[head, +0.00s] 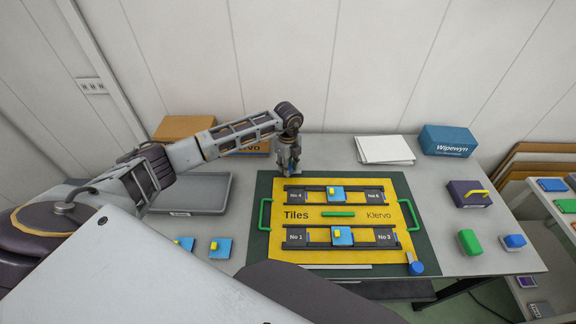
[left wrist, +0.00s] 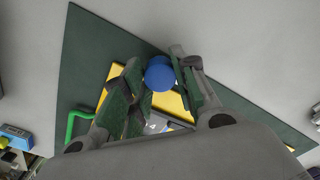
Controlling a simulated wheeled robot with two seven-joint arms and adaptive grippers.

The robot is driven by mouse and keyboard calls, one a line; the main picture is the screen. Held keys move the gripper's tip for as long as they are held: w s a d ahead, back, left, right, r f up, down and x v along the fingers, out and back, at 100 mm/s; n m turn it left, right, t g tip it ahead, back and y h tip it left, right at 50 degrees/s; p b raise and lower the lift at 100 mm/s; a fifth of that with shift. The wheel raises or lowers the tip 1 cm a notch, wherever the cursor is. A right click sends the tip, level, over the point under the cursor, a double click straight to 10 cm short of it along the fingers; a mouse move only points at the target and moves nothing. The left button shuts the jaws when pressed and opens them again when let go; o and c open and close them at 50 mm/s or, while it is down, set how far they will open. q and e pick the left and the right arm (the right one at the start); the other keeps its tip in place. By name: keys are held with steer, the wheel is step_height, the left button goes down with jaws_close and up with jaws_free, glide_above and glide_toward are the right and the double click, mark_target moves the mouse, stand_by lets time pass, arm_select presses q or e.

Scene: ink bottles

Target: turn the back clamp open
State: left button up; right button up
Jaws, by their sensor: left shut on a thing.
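The yellow board (head: 348,218) marked "Tiles" and "Klervo" lies on a dark green mat (head: 262,190). My left gripper (head: 289,170) points down at the board's back left corner, and its fingers also show in the left wrist view (left wrist: 160,82). It is shut on the round blue knob (left wrist: 159,73) of the back clamp, which stands between the fingertips. The rest of this clamp is mostly hidden by the fingers. My right gripper is not in view.
The board has green side handles (head: 265,214) and two dark tile rails, each with a blue-and-yellow piece (head: 336,194). A grey tray (head: 200,193) lies left, and blue tiles (head: 220,247) lie in front of it. White sheets (head: 385,149) and a blue box (head: 447,140) stand behind.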

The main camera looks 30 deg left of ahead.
arm_select(q)
steer(key=o, duration=1)
steer(key=shift+r, duration=6.05)
steer(key=shift+f, duration=0.1)
